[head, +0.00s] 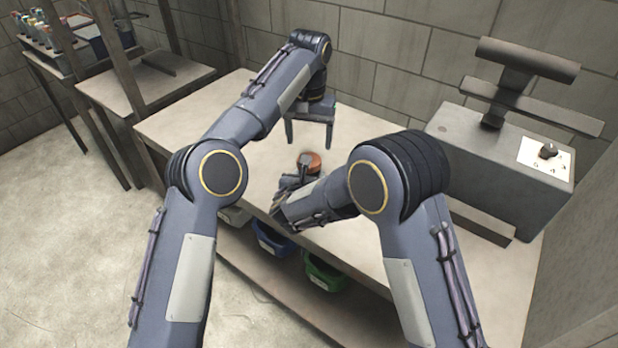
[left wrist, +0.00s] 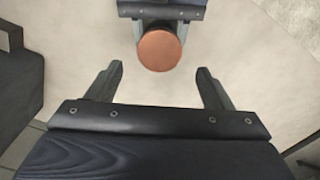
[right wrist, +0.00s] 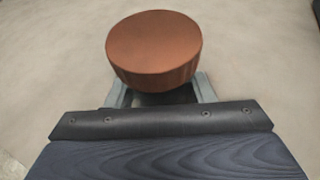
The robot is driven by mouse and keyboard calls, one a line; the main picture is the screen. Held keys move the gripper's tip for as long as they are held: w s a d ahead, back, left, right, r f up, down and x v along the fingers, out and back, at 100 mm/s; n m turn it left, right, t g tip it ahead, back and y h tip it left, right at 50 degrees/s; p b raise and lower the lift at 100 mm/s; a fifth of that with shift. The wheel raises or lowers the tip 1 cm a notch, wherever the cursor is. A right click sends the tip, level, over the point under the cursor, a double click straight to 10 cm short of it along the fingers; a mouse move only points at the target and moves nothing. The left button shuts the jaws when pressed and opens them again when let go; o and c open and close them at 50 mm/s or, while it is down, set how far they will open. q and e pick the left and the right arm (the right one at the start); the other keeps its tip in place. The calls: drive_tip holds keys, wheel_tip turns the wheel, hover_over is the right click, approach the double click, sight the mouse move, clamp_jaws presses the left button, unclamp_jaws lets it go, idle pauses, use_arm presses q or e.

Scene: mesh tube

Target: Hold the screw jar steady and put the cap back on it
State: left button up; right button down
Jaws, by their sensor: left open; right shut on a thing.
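An orange-brown round cap (head: 313,160) with a ribbed side is over the middle of the bench. It shows from above in the left wrist view (left wrist: 159,50) and large in the right wrist view (right wrist: 154,45). My right gripper (head: 303,172) is shut just below the cap, on the screw jar (right wrist: 160,98), of which only a dark sliver shows. The cap appears to be on top of the jar; I cannot tell how well it is seated. My left gripper (head: 311,143) is open and empty beyond the cap, its fingers apart from it.
The pale bench top (head: 180,120) is clear around the grippers. A grey machine (head: 500,165) stands at its right end. A blue bin (head: 272,240) and a green bin (head: 325,272) are under the front edge. A side table (head: 150,85) stands at the left.

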use_arm(q)
drive_tip(key=shift+f, duration=3.15)
drive_tip(key=shift+c, duration=0.4)
drive_tip(key=c, duration=0.9)
drive_tip(key=o, duration=1.1)
wheel_tip(320, 180, up, 8)
drive_tip(key=shift+f, duration=0.2)
